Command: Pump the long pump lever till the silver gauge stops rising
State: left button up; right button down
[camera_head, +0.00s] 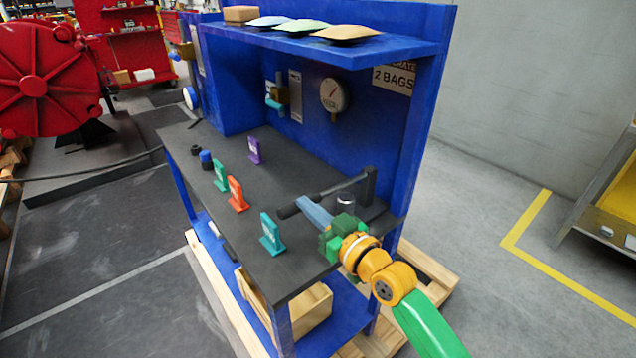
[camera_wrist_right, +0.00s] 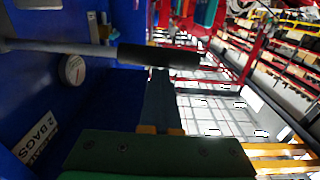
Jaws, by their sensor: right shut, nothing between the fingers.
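The long pump lever (camera_head: 337,188) has a dark grip and reaches out from a post at the right end of the blue workbench. In the right wrist view its black grip (camera_wrist_right: 158,56) and grey rod cross the upper part of the picture. My right gripper (camera_head: 308,205) is shut and empty, with its fingertips close to the grip; I cannot tell whether they touch. Its shut fingers (camera_wrist_right: 160,92) also show in the right wrist view. The silver round gauge (camera_head: 335,94) is on the back panel, its reading too small to tell. My left gripper is not in view.
A silver cylinder (camera_head: 346,202) stands near the lever's post. A shelf (camera_head: 400,50) with bags overhangs the back. Open floor lies left of the bench.

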pick_arm(q)
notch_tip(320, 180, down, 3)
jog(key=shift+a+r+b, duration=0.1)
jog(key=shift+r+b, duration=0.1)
jog(key=shift+b, duration=0.65)
pick_arm(e)
notch_tip(320, 180, down, 3)
jog(key=shift+s+r+n, duration=0.1)
jog(key=shift+n, duration=0.6)
jog(key=shift+a+f, duration=0.1)
jog(key=shift+f, duration=0.1)
notch_tip(320, 180, up, 5)
jog(key=s+p, duration=0.1)
jog(key=p, duration=0.4)
pick_arm(q)
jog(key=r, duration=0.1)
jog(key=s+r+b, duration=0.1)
jog(key=b, duration=0.1)
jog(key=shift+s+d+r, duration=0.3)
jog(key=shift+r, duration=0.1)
pick_arm(e)
jog(key=v, duration=1)
jog(key=shift+d, duration=0.3)
jog(key=shift+f, duration=0.1)
